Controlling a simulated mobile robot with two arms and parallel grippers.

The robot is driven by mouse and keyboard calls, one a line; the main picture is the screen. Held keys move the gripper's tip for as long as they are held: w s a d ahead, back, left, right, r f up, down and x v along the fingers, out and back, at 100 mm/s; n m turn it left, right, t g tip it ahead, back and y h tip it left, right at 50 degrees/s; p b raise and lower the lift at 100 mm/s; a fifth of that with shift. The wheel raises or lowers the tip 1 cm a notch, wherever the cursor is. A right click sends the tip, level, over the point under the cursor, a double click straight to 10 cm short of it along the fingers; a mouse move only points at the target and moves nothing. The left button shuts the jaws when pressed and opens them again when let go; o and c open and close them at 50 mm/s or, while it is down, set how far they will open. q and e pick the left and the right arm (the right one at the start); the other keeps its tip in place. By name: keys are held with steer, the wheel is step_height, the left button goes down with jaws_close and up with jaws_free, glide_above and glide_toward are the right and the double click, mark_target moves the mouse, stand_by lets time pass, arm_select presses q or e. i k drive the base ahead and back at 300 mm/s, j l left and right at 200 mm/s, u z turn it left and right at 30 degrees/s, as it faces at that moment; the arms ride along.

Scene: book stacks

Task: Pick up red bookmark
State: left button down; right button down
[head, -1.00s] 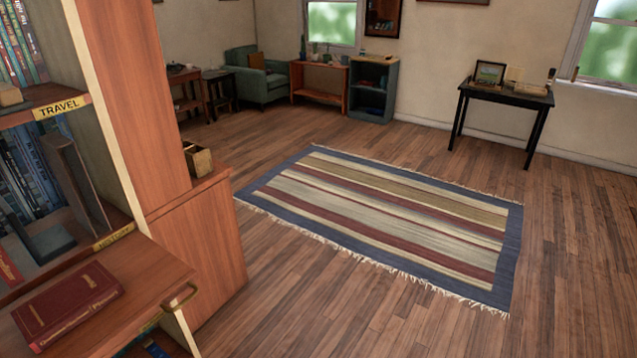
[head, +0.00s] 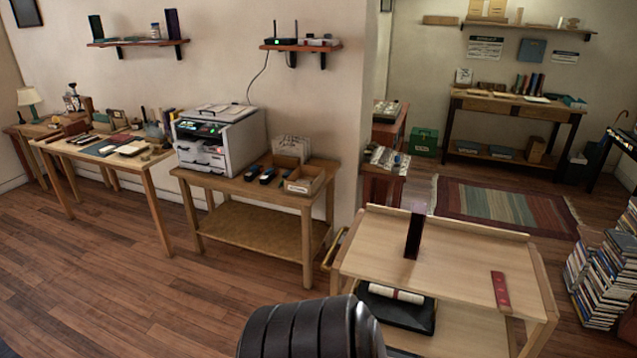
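A flat red strip that looks like the red bookmark (head: 501,290) lies on the top of a light wooden cart (head: 455,262), near its right end. It has small marks near its upper end that are too small to make out. A dark upright piece (head: 414,236) stands on the same top, to the left of the strip and apart from it. A black ribbed part of my own arm shows at the bottom edge. Neither of my grippers is in view.
A black tray with a white roll (head: 396,293) sits on the cart's lower shelf. Tall book stacks (head: 602,280) stand on the floor right of the cart. A printer table (head: 255,185) stands to the left. The wooden floor at lower left is clear.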

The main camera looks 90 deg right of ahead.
mark_target(504, 307)
steer(key=z, duration=4.05)
steer(key=i+l+u, duration=0.1)
steer(key=l, duration=0.2)
steer(key=i+l, duration=0.2)
steer(key=l, duration=0.15)
steer(key=u, duration=0.05)
